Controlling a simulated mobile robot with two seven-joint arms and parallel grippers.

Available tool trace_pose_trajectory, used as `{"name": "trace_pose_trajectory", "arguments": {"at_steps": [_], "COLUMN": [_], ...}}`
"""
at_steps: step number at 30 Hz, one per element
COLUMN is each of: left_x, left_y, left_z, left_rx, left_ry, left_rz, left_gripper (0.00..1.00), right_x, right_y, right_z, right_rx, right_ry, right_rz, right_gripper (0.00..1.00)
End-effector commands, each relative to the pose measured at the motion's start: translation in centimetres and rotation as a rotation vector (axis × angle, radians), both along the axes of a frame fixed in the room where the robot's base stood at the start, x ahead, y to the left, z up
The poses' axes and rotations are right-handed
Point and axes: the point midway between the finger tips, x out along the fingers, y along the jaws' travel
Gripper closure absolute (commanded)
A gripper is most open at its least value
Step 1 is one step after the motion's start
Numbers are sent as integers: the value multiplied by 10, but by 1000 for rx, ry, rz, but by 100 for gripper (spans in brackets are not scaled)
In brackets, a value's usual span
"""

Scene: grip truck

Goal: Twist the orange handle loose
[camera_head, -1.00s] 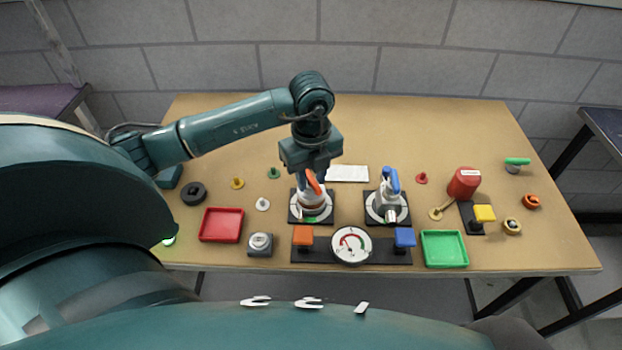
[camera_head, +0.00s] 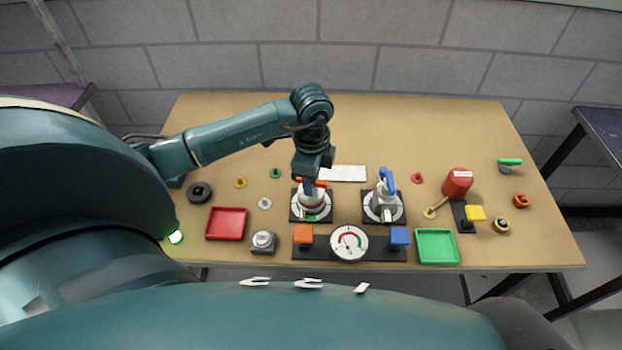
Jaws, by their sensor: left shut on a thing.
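The orange handle (camera_head: 320,184) tops a round white-and-grey fitting (camera_head: 313,203) on a black square base, left of centre on the table. The handle now lies roughly crosswise in the picture. My left gripper (camera_head: 309,186) reaches down from above and is shut on the orange handle. Its fingers and wrist hide the middle of the handle. My right gripper is not in view.
A blue-handled fitting (camera_head: 387,195) stands close on the right. A gauge (camera_head: 349,243) between orange and blue blocks lies in front. A red tray (camera_head: 227,223), a green tray (camera_head: 437,246) and a red canister (camera_head: 457,183) stand around. The back of the table is clear.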

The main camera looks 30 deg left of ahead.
Motion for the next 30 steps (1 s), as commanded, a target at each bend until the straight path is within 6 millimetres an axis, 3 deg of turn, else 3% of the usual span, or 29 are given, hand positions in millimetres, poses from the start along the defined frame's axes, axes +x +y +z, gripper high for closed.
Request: {"name": "trace_pose_trajectory", "arguments": {"at_steps": [9, 21, 30], "left_x": [0, 0, 0], "left_y": [-1, -3, 0], "left_z": [3, -1, 0], "left_rx": [-3, -7, -2], "left_ry": [1, 2, -1], "left_rz": [267, 609, 692], "left_gripper": [92, 91, 92], "right_x": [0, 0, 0], "right_y": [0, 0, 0], "right_z": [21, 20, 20], "right_rx": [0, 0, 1], "right_ry": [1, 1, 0], "right_rz": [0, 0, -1], "right_gripper": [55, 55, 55]}}
